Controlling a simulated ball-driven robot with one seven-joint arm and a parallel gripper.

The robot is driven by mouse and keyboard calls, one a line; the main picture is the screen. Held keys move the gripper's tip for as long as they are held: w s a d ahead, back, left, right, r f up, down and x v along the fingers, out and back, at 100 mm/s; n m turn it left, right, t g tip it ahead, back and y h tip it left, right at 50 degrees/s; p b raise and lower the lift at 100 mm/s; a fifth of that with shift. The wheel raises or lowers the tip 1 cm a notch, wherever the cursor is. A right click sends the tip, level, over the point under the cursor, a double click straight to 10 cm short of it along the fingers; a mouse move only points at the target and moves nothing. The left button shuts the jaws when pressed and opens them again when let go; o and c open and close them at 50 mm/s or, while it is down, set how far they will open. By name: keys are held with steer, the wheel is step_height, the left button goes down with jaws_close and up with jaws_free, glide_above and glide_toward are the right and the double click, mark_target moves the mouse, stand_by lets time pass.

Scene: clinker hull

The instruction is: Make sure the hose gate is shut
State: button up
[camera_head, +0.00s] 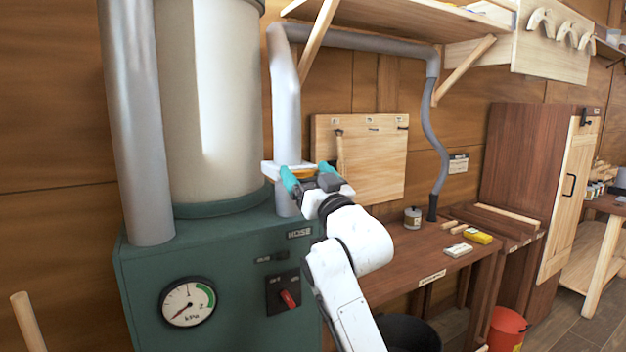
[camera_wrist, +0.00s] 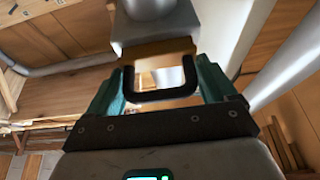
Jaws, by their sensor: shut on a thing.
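The hose gate is a pale housing (camera_head: 270,168) on the grey vertical duct above the HOSE label. An orange-brown slide plate (camera_head: 303,173) sticks out of it toward my gripper (camera_head: 308,176). In the wrist view, the grey housing (camera_wrist: 152,38) is at the top, and a strip of the plate (camera_wrist: 162,50) shows between it and a black U-shaped handle (camera_wrist: 160,95). The teal fingers of my gripper (camera_wrist: 158,88) stand on both sides of the handle and are shut on it. How far the plate sits inside the housing is hidden.
The green machine cabinet (camera_head: 220,270) with a kPa gauge (camera_head: 188,302) and red switch (camera_head: 289,298) stands below the duct. A workbench (camera_head: 410,250) with a small can (camera_head: 412,218) is to the right. A shelf (camera_head: 390,18) hangs above.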

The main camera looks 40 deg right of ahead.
steer(key=shift+w, duration=0.25)
steer(key=o, duration=1.3)
steer(key=shift+w+d, duration=0.1)
steer(key=shift+w, duration=0.05)
steer(key=b+v, duration=0.2)
steer(key=v, duration=0.9)
